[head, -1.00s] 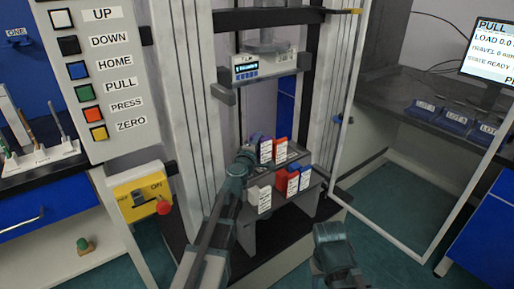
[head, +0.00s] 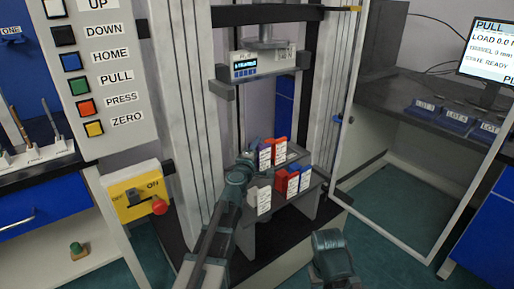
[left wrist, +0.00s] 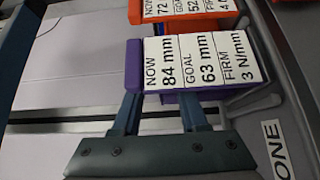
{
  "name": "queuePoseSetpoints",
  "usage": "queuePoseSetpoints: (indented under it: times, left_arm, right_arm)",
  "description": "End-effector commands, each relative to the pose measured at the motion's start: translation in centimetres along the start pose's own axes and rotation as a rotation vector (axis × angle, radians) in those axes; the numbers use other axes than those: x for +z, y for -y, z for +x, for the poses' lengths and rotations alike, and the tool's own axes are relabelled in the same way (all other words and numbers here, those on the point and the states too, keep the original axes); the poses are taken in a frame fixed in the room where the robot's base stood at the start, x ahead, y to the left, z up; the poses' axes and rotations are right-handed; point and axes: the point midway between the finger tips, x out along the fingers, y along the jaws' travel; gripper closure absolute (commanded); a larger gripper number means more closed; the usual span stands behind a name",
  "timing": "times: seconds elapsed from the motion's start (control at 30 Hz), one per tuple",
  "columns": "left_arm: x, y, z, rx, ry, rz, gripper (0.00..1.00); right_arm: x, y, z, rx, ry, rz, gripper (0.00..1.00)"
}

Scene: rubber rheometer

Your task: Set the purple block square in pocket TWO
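The purple block (left wrist: 134,68) carries a white label reading NOW 84 mm, GOAL 63 mm, FIRM 3 N/mm. In the head view it stands on the rack at the left of the upper row (head: 255,157). My left gripper (left wrist: 160,98) is at the block's near edge, its two fingers apart with a gap between them. Whether a finger touches the block I cannot tell. My left gripper also shows in the head view (head: 249,158), beside the block. My right gripper's fingers are not seen. I cannot make out a pocket marked TWO.
An orange block (head: 280,146) stands right beside the purple one. Red (head: 281,181), blue (head: 305,173) and grey (head: 253,190) blocks stand on the lower row. Machine uprights flank the rack. A label ONE (left wrist: 271,149) lies at the lower right of the left wrist view.

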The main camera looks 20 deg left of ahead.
Motion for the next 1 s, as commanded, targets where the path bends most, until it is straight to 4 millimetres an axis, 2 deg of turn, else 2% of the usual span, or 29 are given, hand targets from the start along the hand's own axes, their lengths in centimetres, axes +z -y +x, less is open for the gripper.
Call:
queuePoseSetpoints:
  times: [0.27, 0.37, 0.57, 0.8, 1.0]
  left_arm:
    - [0.0, -0.4, 0.0, 0.000, 0.000, 0.000, 0.57]
    - [0.0, -0.3, -0.9, 0.000, 0.000, 0.000, 0.57]
    - [0.1, -0.3, -4.1, 0.000, 0.000, 0.000, 0.57]
    - [0.0, -0.3, -9.2, 0.000, -0.001, 0.000, 0.57]
    - [0.0, -0.3, -11.8, 0.000, 0.000, 0.000, 0.57]
  right_arm:
    - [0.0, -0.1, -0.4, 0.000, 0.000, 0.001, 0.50]
    - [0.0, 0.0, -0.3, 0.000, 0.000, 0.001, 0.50]
    - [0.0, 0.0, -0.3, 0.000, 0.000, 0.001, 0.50]
    - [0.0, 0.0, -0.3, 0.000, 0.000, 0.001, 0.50]
    - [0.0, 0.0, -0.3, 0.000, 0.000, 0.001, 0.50]
